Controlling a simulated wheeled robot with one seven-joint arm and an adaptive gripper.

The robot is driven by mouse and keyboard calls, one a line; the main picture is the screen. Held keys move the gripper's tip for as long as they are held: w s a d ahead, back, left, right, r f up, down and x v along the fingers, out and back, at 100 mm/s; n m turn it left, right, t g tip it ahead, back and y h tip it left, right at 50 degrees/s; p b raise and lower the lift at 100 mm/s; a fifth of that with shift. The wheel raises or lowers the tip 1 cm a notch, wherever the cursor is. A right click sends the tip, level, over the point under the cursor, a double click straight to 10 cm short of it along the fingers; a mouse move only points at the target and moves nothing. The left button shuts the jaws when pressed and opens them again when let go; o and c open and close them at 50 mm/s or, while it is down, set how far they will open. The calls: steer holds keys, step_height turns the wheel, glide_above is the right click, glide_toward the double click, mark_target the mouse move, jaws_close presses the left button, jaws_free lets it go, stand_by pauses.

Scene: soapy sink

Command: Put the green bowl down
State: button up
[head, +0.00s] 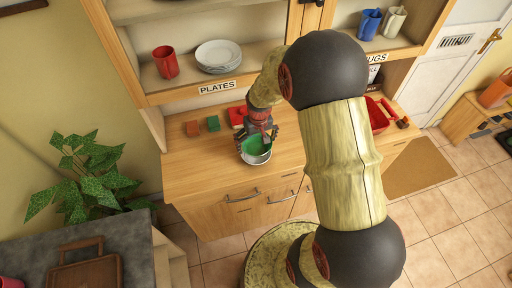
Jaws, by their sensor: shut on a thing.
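The green bowl (254,146) is in the head view, at the front edge of the wooden counter. My gripper (258,137) reaches down from above and is shut on the green bowl. A pale grey rounded surface (257,159) shows just below the green. I cannot tell whether it is the bowl's outside or another dish under it. I also cannot tell whether the bowl touches the counter. My gripper hides part of its far side.
On the counter (200,165) are a brown block (192,128), a green block (213,123), a red item (237,115) behind my gripper, and a red container (378,118) at right. Plates (218,55) and a red cup (165,62) stand on the shelf above.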

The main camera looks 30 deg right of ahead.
mark_target(256, 149)
steer(key=shift+w+d+f, duration=0.1)
steer(key=shift+w+f, duration=0.05)
steer(key=shift+f, duration=0.8)
steer(key=shift+w+f, duration=0.1)
steer(key=shift+f, duration=0.8)
steer(key=shift+f, duration=0.1)
steer(key=shift+f+b, duration=0.35)
steer(key=shift+b, duration=0.1)
steer(key=shift+f, duration=0.15)
steer(key=o, duration=1.1)
